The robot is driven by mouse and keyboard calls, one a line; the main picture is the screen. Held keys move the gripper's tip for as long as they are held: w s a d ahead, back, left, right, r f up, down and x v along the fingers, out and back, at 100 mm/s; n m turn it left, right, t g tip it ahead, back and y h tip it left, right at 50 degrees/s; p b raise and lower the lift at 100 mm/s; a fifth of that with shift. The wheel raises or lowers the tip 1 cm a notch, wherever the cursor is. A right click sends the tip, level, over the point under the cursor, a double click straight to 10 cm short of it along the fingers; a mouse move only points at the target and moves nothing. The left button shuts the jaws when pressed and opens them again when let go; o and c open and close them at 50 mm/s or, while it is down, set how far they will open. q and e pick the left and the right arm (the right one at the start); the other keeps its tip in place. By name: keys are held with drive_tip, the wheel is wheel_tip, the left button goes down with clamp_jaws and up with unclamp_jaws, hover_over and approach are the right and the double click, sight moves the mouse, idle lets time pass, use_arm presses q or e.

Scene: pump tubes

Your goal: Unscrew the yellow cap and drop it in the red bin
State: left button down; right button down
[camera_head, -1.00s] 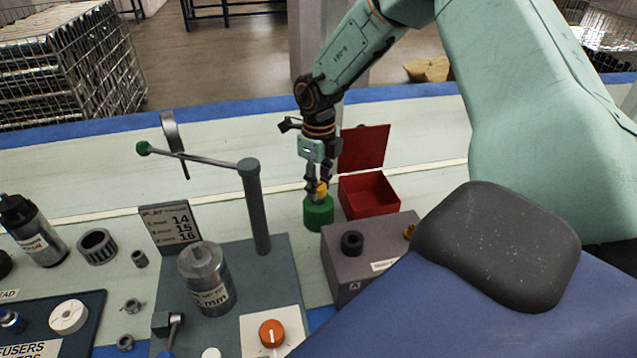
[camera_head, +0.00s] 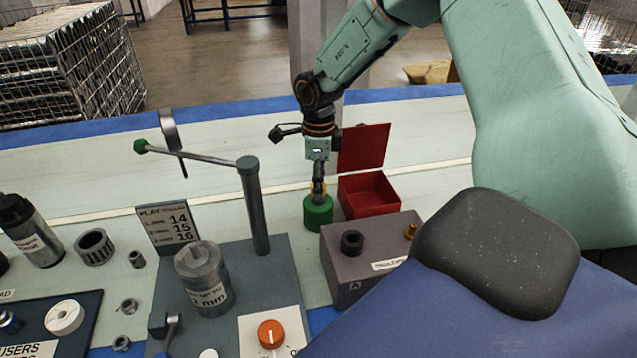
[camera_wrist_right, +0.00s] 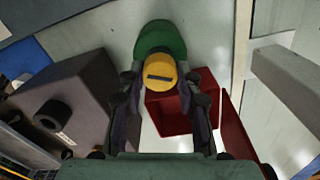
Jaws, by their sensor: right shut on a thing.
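The yellow cap (camera_wrist_right: 160,72) sits on top of a green cylindrical holder (camera_wrist_right: 160,40) in the right wrist view, with a dark slot or bar on its face. In the head view the green holder (camera_head: 317,213) stands on the bench, and the cap is mostly hidden behind my fingers. My right gripper (camera_wrist_right: 163,84) points down and is shut on the yellow cap, one finger on each side. The red bin (camera_head: 372,194) stands open just right of the green holder, its lid raised behind it. The bin also shows in the wrist view (camera_wrist_right: 168,116). My left gripper is out of view.
A grey box (camera_head: 345,270) with a black knob stands close in front of the bin. A lever post (camera_head: 255,205) with a green-tipped arm rises to the left. A metal cylinder (camera_head: 205,280) stands on the grey base. Bench behind the bin is clear.

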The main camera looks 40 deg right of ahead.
idle(0.3)
drive_tip(key=n, duration=0.3)
drive_tip(key=shift+n, duration=0.3)
drive_tip(key=c, duration=1.2)
unclamp_jaws()
drive_tip(key=shift+d, duration=0.1)
drive_tip(key=shift+o, duration=0.2)
